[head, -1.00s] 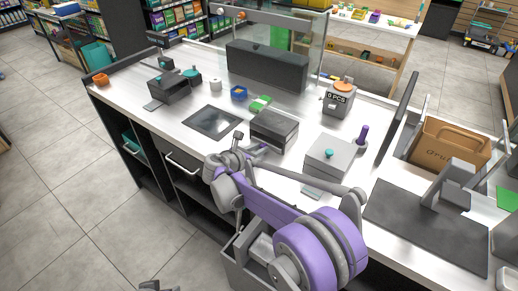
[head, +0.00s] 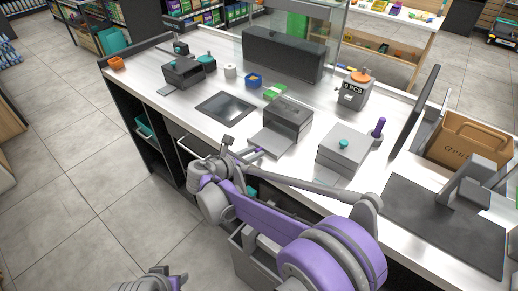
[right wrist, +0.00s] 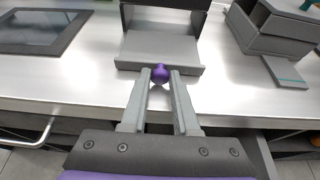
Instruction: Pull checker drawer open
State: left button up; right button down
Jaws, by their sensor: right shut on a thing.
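The checker (head: 291,115) is a dark grey box on the white counter in the head view. Its flat grey drawer (head: 267,141) sticks out of the front, and shows in the right wrist view (right wrist: 160,50) too. A purple knob (right wrist: 160,73) is on the drawer's front edge. My right gripper (right wrist: 160,85) is shut on this knob, a finger on each side. In the head view my right gripper (head: 248,156) is at the drawer's front, partly hidden by its own arm. My left gripper (head: 155,281) is low at the bottom edge, cut off, away from the counter.
A grey box with a teal knob (head: 344,146) stands right of the checker. A dark flat panel (head: 225,106) lies to its left, and a green item (head: 275,91) lies behind it. A counter drawer handle (head: 187,147) sticks out below the counter edge.

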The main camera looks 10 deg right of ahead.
jog(key=c, duration=0.7)
grip_release()
jog(key=shift+o, duration=0.2)
jog(key=v, duration=1)
jog(key=shift+s+a+r, duration=0.2)
jog(key=shift+a, duration=0.05)
jog(key=s+d+m+g+y+p, duration=0.1)
jog(key=s+d+m+g+y, duration=0.1)
jog(key=s+d+m, duration=0.45)
jog(key=s+d+m+g+y+p, duration=0.15)
jog(key=d+m, duration=0.25)
jog(key=d, duration=0.5)
jog(key=s+d+f+m+y+p, duration=0.1)
jog(key=s+d+f+m+y, duration=0.1)
jog(key=s+m, duration=0.6)
jog(key=s+d+f+m+y+p, duration=0.1)
jog(key=s+m+y, duration=0.3)
jog(key=s+m, duration=0.4)
jog(key=shift+s+d+f+g, duration=0.35)
jog(key=shift+s+d+f, duration=0.05)
jog(key=shift+s+f, duration=0.15)
